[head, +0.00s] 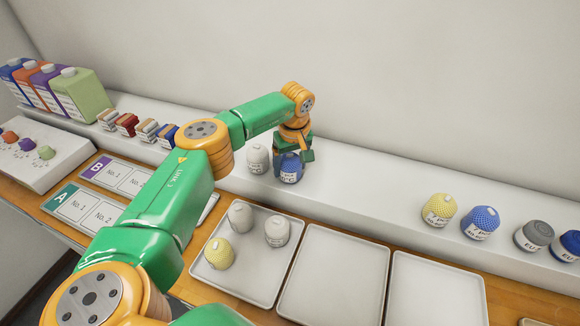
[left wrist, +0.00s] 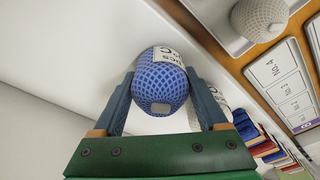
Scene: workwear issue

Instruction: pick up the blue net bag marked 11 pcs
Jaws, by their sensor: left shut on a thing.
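A blue net bag (head: 291,169) with a white label stands on the raised white shelf, and its label is only partly readable. My left gripper (head: 292,158) comes down on it from above. In the left wrist view the blue net bag (left wrist: 162,85) sits between the two fingers of my left gripper (left wrist: 160,95), which is shut on it. I cannot tell whether the bag is clear of the shelf. My right gripper is not in view.
A white bag (head: 257,158) stands close on the left of the held bag. Another blue net bag (head: 480,222) and a yellow one (head: 439,210) stand farther right. The left tray (head: 262,298) holds several bags; the middle tray (head: 335,280) and right tray (head: 435,292) are empty.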

